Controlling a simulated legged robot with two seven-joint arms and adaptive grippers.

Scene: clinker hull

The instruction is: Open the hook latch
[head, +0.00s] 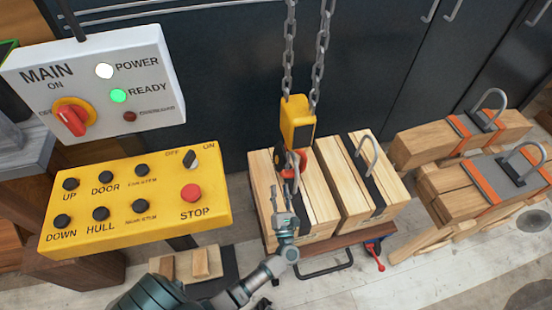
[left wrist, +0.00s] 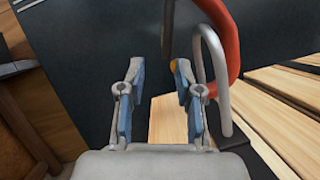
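The red hook (head: 303,167) hangs under a yellow hook block (head: 297,122) on two chains. In the left wrist view the hook (left wrist: 233,45) curves down at the upper right, beside a grey metal loop (left wrist: 215,75). A thin grey bar (left wrist: 167,28), possibly the latch, comes down from the top edge toward the right finger. My left gripper (head: 288,192) is just below and left of the hook. In the left wrist view its fingers (left wrist: 160,85) are apart with nothing clearly between them. I cannot tell whether the right finger touches the bar. My right gripper is not in view.
Two timber bundles (head: 325,215) with dark straps and metal loops stand beneath the hook. More timber (head: 460,140) with orange straps lies right. A yellow button panel (head: 135,200) and a white MAIN box (head: 150,60) stand left. Dark cabinets (head: 220,60) are behind.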

